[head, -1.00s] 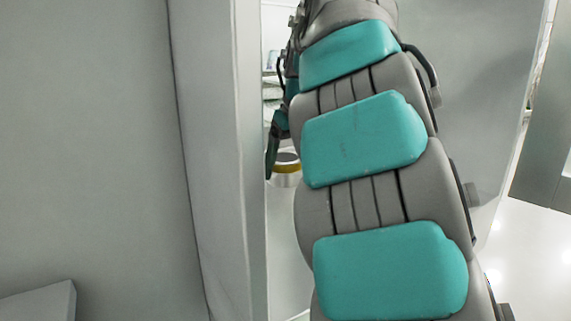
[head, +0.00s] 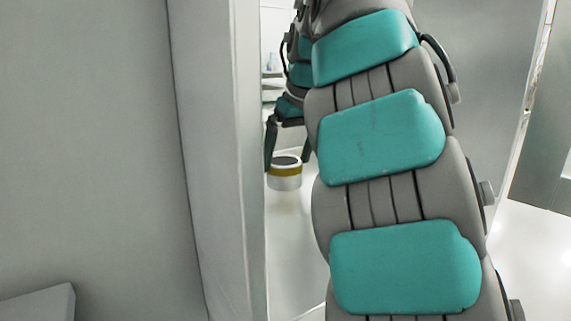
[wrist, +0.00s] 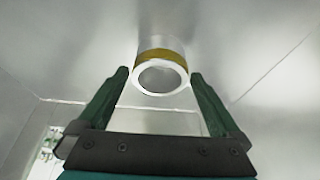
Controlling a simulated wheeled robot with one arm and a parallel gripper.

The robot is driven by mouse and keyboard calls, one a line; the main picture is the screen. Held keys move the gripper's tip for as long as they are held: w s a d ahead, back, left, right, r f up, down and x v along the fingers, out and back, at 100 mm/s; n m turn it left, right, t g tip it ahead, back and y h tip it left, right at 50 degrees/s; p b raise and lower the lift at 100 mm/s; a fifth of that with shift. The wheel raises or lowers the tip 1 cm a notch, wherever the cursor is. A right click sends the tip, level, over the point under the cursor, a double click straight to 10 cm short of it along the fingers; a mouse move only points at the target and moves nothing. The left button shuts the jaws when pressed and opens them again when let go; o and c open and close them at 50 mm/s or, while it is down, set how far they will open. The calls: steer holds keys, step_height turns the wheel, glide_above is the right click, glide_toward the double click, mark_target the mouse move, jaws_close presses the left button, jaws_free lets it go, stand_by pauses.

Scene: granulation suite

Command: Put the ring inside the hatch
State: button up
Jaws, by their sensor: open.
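The ring (head: 284,171) is a short white and silver hollow cylinder with a yellow band. In the head view it stands upright on a pale floor, seen through the narrow gap between a grey panel and my arm. My gripper (head: 287,147) is at the ring, with one finger at its left and the other at its upper right. In the wrist view the ring's open end faces the camera, and its yellow band (wrist: 160,55) shows. My gripper (wrist: 159,75) is open, its fingertips either side of the ring with gaps. The hatch's full outline is hidden.
A tall grey panel edge (head: 240,160) stands close left of my arm. A grey wall (head: 480,100) is at the right. Small items on a shelf (head: 272,75) show behind the gap. In the wrist view, smooth grey walls surround the ring.

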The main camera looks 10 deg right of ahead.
steer(key=shift+v, duration=1.05)
steer(key=shift+s+d, duration=0.6)
steer(key=shift+s, duration=1.3)
steer(key=shift+s+d, duration=0.6)
steer(key=shift+s, duration=1.3)
steer(key=shift+s+d, duration=0.65)
steer(key=shift+s, duration=1.25)
